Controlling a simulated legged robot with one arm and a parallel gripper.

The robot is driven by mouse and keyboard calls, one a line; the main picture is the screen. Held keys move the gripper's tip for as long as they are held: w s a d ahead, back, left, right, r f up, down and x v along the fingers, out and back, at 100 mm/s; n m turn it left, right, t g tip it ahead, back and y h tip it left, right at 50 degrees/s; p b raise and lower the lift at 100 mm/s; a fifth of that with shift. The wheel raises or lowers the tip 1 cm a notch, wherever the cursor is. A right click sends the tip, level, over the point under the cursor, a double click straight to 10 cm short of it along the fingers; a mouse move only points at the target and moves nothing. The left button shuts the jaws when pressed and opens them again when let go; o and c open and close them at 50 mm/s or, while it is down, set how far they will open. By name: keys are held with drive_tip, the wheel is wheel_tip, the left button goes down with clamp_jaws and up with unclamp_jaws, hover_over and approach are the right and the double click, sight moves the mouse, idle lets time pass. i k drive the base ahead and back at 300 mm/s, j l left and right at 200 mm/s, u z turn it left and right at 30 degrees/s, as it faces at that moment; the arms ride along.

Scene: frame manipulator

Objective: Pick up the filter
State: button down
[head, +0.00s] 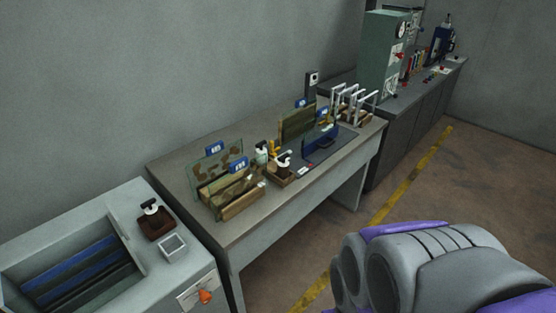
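I cannot tell for sure which thing is the filter. Candidates are upright flat panels in slotted wooden holders on the grey table (285,210). A see-through panel with brown blotches (232,155) stands at the table's left, with a brown patterned panel (238,187) in front of it. A yellowish-brown panel (296,122) and a dark bluish panel (312,143) stand farther right. Several carry small blue tags. My grey and purple arm (425,265) shows at the lower right, clear of the table. My gripper's fingers are not in view.
A grey cabinet with an open basin (75,275) stands at the lower left, holding a small square cup (173,246) and a dark dispenser (156,222). Small bottles (261,153) stand mid-table. A green machine (383,55) is at the back right. Floor with a yellow line (400,195) is clear.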

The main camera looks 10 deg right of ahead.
sight(259, 151)
drive_tip(key=u, duration=0.3)
drive_tip(key=i+l+u, duration=0.45)
drive_tip(key=l+u, duration=0.25)
drive_tip(key=l, duration=0.2)
drive_tip(key=i+l+u, duration=0.2)
drive_tip(key=l, duration=0.15)
drive_tip(key=i+l, duration=0.15)
drive_tip(key=l, duration=0.3)
drive_tip(key=i+l, duration=0.1)
drive_tip(key=l, duration=0.4)
drive_tip(key=i+l+u, duration=0.1)
drive_tip(key=l, duration=0.35)
drive_tip(key=i+l, duration=0.2)
drive_tip(key=l, duration=0.3)
drive_tip(key=i+l, duration=0.1)
drive_tip(key=l, duration=0.35)
drive_tip(key=u, duration=0.05)
